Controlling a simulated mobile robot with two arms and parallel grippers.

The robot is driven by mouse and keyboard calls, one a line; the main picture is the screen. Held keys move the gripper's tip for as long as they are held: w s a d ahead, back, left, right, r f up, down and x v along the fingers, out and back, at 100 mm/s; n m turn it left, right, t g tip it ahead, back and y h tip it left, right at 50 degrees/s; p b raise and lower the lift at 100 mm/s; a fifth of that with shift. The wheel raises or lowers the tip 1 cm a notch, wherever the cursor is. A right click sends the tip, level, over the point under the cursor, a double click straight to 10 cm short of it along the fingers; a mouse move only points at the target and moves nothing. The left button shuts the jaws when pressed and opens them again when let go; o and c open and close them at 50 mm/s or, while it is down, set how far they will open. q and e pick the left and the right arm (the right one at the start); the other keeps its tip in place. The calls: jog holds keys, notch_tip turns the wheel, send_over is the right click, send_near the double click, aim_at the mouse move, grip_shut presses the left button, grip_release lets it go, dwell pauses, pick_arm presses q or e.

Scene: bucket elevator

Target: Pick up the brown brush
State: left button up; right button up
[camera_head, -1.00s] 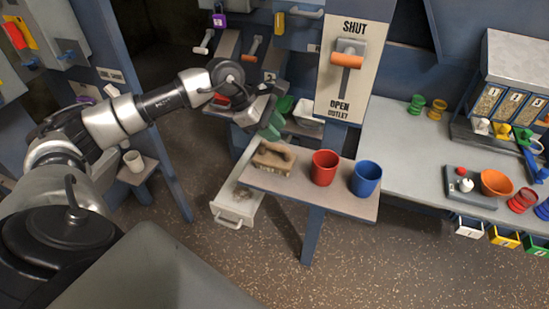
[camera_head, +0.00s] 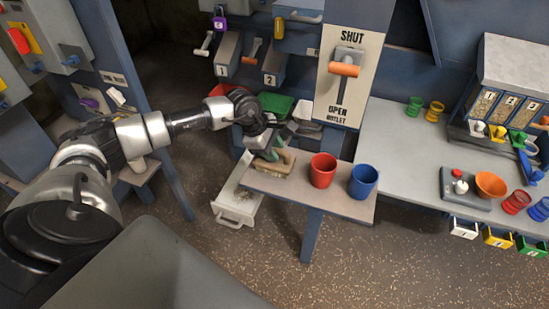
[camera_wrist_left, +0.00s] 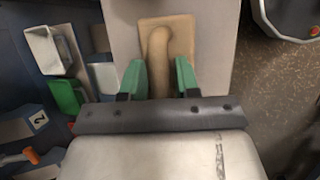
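The brown brush (camera_head: 274,169) lies on the left end of the small grey table, left of the red cup. It has a flat tan block and a raised curved handle. In the left wrist view the brush (camera_wrist_left: 160,42) is straight ahead, its handle running toward my gripper. My left gripper (camera_head: 268,150) is just above the brush and hides part of it. Its green fingers are apart, one on each side of the handle's near end in the left wrist view (camera_wrist_left: 160,78), with a gap to either side. My right gripper is out of view.
The red cup (camera_head: 323,171) and blue cup (camera_head: 363,181) stand beside the brush on the small table (camera_head: 325,199). An open drawer (camera_head: 237,208) sits below its left end. The outlet lever panel (camera_head: 348,75) rises behind. A long workbench (camera_head: 405,150) lies right.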

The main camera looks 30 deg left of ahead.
pick_arm(q)
jog(key=shift+f, duration=0.3)
grip_shut()
jog(key=shift+r, duration=0.1)
